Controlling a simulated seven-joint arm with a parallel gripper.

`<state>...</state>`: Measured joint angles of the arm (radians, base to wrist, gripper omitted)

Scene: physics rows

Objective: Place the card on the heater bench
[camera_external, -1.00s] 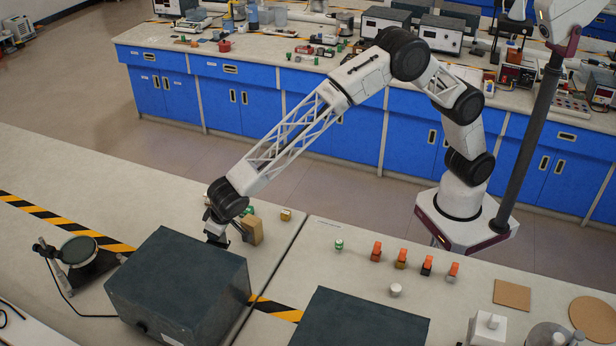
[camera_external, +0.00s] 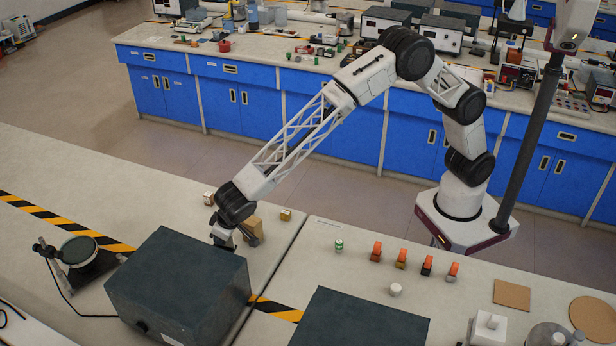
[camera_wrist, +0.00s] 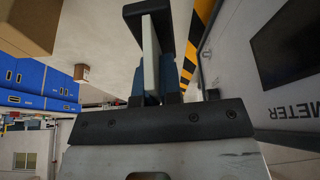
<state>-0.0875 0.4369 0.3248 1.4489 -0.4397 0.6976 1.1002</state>
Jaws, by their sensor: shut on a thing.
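My gripper (camera_external: 222,238) points down just behind the large dark grey box (camera_external: 185,285) on the near bench. In the wrist view its jaws (camera_wrist: 160,55) are shut on a thin pale slab, seen edge-on, which looks like the card (camera_wrist: 151,58). A dark finger piece covers part of it. The card cannot be made out in the external view. I cannot tell which thing is the heater bench.
A brown block (camera_external: 254,230) stands close right of my gripper. A small cube (camera_external: 286,215) and another cube (camera_external: 208,198) are nearby. A round instrument on a stand (camera_external: 78,252) is at left. Striped tape (camera_external: 65,222) crosses the bench. Open bench lies at the far left.

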